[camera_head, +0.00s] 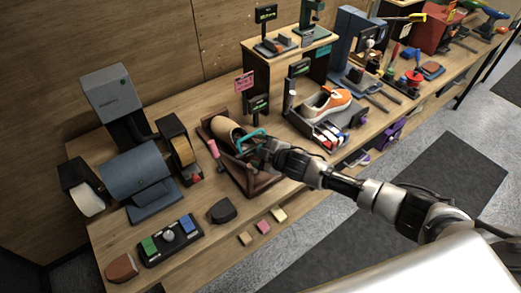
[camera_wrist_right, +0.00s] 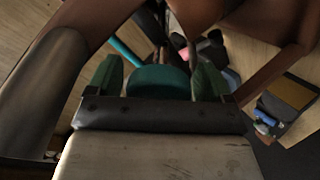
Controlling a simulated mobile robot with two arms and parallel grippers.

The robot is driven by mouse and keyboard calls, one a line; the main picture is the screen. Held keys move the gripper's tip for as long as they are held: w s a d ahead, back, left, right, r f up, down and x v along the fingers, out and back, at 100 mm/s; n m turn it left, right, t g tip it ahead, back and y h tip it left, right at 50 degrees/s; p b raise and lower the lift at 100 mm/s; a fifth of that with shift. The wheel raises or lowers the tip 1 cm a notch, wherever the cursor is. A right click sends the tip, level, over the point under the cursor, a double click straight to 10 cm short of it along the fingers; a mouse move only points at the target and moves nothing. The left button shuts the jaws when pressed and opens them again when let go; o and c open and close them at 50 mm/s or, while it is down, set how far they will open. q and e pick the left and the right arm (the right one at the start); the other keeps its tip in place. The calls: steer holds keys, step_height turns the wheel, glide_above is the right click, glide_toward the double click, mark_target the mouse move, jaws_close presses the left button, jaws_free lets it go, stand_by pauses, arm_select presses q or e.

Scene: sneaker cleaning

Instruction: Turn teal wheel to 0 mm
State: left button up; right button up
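The teal wheel (camera_wrist_right: 160,80) shows in the right wrist view as a rounded disc between the two green fingers of my right gripper (camera_wrist_right: 158,78). The fingers stand on either side of it with little or no visible gap; I cannot tell whether they press on it. In the head view my right gripper (camera_head: 256,150) is at a dark brown stand (camera_head: 262,182) that holds a tan shoe (camera_head: 226,129). A teal bar-like part (camera_head: 250,134) shows beside the gripper. A small dark display (camera_head: 258,105) behind has green text too small to read. My left gripper is not in view.
An orange sneaker (camera_head: 326,103) sits on a rack to the right. A blue-grey machine (camera_head: 140,176) and a button panel (camera_head: 171,239) are at the left. Several small blocks lie near the front edge.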

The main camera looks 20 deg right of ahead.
steer(key=b+v, duration=0.2)
steer(key=v, duration=0.9)
steer(key=shift+a, duration=0.15)
stand_by(0.4)
